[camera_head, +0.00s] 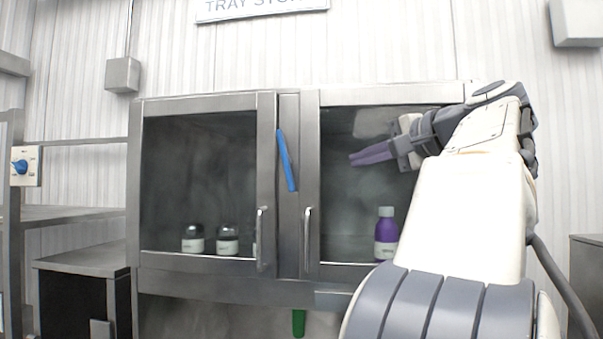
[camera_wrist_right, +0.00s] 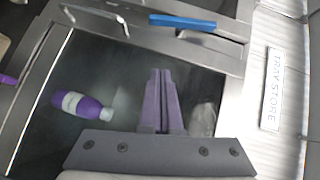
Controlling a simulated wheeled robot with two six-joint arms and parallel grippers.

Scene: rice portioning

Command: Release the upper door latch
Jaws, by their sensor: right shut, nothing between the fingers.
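The upper door latch is a blue bar (camera_head: 286,160) on the steel post between the two cabinet doors. It stands nearly upright, its lower end leaning a little right. It also shows in the right wrist view (camera_wrist_right: 183,21), near the top edge. My right gripper (camera_head: 352,158) is shut and empty, in front of the right door's glass (camera_head: 345,215) and to the right of the latch, apart from it. In the right wrist view its purple fingers (camera_wrist_right: 160,75) lie together over the dark glass.
Vertical handles flank the post, on the left door (camera_head: 262,240) and right door (camera_head: 307,238). A purple bottle (camera_head: 386,230) and small jars (camera_head: 228,240) stand behind the glass. A green bar (camera_head: 298,322) hangs below. My right arm covers the cabinet's right side.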

